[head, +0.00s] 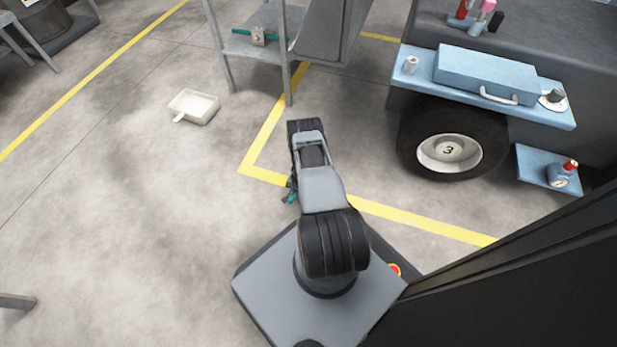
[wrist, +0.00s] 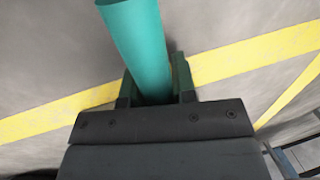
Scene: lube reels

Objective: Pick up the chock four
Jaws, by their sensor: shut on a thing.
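My gripper (wrist: 156,82) is shut on a smooth, rounded teal bar (wrist: 135,35). The bar sticks out past the dark green fingers toward the top of the wrist view. In the head view a small part of the teal bar (head: 291,198) shows beside my gripper (head: 292,189), mostly hidden behind my arm. It is held above the floor near the yellow line. No number shows on it, so I cannot tell from marking whether it is chock four. Another teal piece with a tan block (head: 259,37) lies on the grey shelf stand.
A grey shelf stand (head: 289,85) stands beyond my arm. A white dustpan-like tray (head: 194,106) lies on the floor. At right are a wheel marked 3 (head: 449,151), a blue case (head: 487,73) on a blue shelf (head: 409,82), and a lower blue shelf (head: 533,165).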

